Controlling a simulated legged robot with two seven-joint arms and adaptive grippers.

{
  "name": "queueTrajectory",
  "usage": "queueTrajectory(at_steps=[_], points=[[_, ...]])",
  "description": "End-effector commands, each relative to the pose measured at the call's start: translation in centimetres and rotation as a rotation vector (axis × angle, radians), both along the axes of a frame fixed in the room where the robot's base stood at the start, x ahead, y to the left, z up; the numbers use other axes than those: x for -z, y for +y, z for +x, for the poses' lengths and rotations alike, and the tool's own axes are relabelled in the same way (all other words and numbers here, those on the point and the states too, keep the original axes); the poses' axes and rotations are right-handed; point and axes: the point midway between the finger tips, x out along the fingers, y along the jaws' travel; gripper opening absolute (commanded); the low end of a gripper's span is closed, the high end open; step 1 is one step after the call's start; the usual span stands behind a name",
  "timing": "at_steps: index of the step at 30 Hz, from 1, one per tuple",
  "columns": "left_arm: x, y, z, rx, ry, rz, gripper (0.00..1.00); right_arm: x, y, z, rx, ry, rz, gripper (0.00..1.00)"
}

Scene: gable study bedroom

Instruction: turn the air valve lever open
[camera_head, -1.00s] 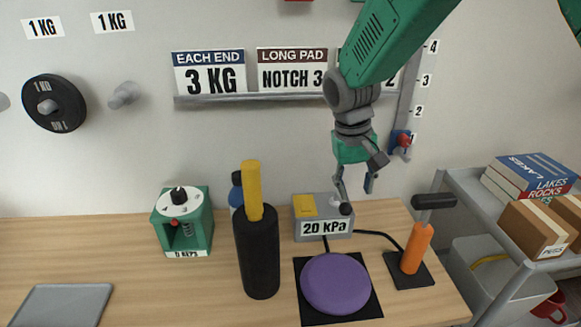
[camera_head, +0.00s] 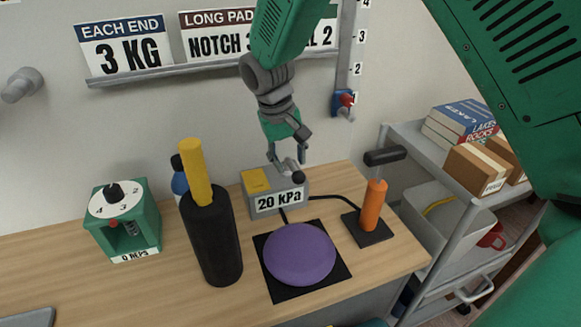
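The air valve is a grey box (camera_head: 247,206) with a "20 kPa" display on its front and a yellow panel (camera_head: 255,181) on top. Its lever is a short pale arm ending in a black ball knob (camera_head: 298,178) at the box's right top. My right gripper (camera_head: 287,160) hangs from above, fingers pointing down, just over and behind the lever. Its fingers are apart, one on each side of the lever's upper part; I cannot tell whether they touch it. My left gripper is not in view.
A purple pad (camera_head: 299,255) lies in front of the box. An orange pump (camera_head: 372,206) with a black handle stands to the right. A black cylinder with a yellow top (camera_head: 210,240) and a green counter box (camera_head: 124,222) stand to the left. A shelf (camera_head: 405,132) is at right.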

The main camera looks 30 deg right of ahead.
Motion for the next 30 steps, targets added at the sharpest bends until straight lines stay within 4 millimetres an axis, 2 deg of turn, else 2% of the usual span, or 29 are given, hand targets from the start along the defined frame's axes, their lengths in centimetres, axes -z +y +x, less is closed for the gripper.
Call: queueTrajectory(at_steps=[4,14,15,17,30], points=[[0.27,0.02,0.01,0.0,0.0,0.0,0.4,1.3,-0.37,-0.09,0.001,0.001,0.001,0.33],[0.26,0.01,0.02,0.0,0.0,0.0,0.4,1.5,-0.43,-0.1,0.001,0.0,0.002,0.33],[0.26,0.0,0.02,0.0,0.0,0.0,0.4,1.5,-0.42,-0.1,0.0,0.0,0.002,0.19],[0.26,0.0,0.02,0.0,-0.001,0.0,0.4,1.49,-0.42,-0.09,0.0,0.0,0.002,0.0],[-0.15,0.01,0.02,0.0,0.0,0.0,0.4,1.23,-0.46,-0.13,-0.017,-0.001,0.003,0.0]])
